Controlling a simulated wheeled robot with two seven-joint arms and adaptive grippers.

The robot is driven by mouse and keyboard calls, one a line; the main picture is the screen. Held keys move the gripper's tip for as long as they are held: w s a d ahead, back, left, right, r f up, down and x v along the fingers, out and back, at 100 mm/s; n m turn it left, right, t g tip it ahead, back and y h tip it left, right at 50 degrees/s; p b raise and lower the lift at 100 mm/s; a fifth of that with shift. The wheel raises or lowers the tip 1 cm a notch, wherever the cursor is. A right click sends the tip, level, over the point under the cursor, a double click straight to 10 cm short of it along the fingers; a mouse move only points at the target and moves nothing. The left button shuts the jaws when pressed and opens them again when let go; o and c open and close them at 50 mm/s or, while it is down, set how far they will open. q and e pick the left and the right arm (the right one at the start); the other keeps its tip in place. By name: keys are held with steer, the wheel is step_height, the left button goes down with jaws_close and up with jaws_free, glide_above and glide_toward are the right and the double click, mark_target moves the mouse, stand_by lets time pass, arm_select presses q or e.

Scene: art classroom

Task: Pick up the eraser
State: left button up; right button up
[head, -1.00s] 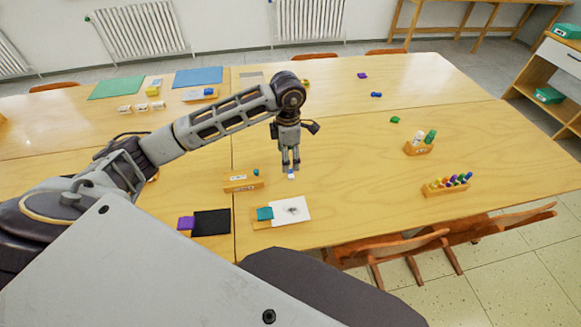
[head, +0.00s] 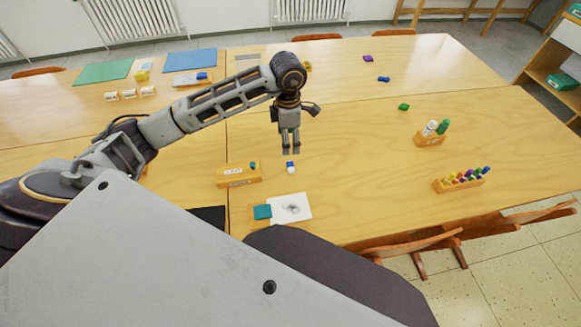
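A small eraser (head: 291,169), white at its near end and blue at its far end, lies on the wooden table near the middle of the head view. I take this piece to be the eraser. My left gripper (head: 291,152) points down just beyond it in the picture. Its two fingers are apart with nothing seen between them, and the eraser shows clear of the fingertips. The exact height of the fingers above the table is hard to tell. My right gripper is not in view.
A wooden box (head: 239,177) stands left of the eraser. A sketch sheet (head: 297,207) with a teal piece (head: 262,212) lies nearer. Marker holders (head: 461,180) (head: 431,139) stand to the right. The table between them and the eraser is clear.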

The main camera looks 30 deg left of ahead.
arm_select(q)
glide_above(289, 166)
step_height(289, 166, down, 8)
steer(key=shift+s+r, duration=0.15)
steer(key=shift+r, duration=0.1)
steer(key=shift+f, duration=0.8)
step_height(289, 166, down, 4)
steer(key=shift+r, duration=0.25)
steer(key=shift+f, duration=0.65)
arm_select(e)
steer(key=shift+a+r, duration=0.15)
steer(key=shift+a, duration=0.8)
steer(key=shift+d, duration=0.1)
